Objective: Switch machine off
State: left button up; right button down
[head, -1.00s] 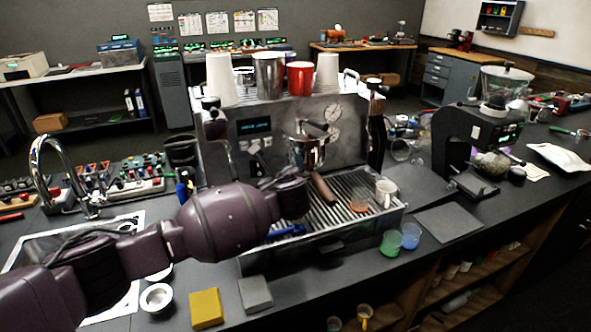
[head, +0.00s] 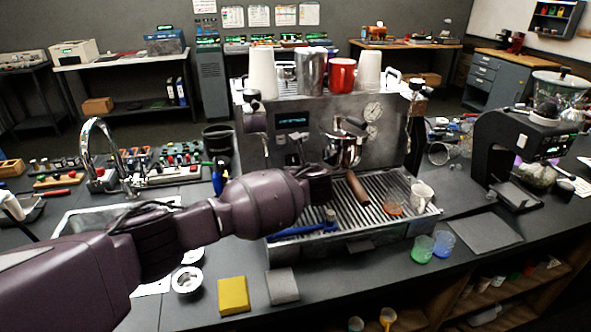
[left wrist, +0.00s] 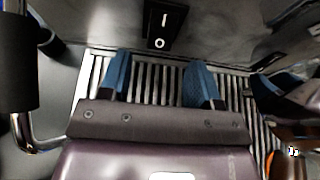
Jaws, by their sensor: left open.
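The espresso machine (head: 258,118) stands on the counter with its lit display (head: 293,119) at the front. In the left wrist view, a black rocker switch (left wrist: 165,24) marked I and O sits on the machine's front panel. My left gripper (left wrist: 158,84) is open and empty, its two blue fingertips pointing at the panel just below the switch, over the slatted drip tray (left wrist: 146,68). In the head view my left gripper (head: 318,184) is in front of the machine, its fingertips hard to make out. I cannot tell whether it touches the panel. My right gripper is out of view.
A portafilter (head: 356,188) hangs at the group head, right of my gripper. A white cup (head: 421,195) and a blue-handled tool (head: 300,229) are on the drip tray. Cups, including a red one (head: 341,76), stand on top. A steam pipe (left wrist: 28,135) is at left in the wrist view.

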aim_at(293, 164)
pick_arm(q)
jog(key=shift+x, duration=2.05)
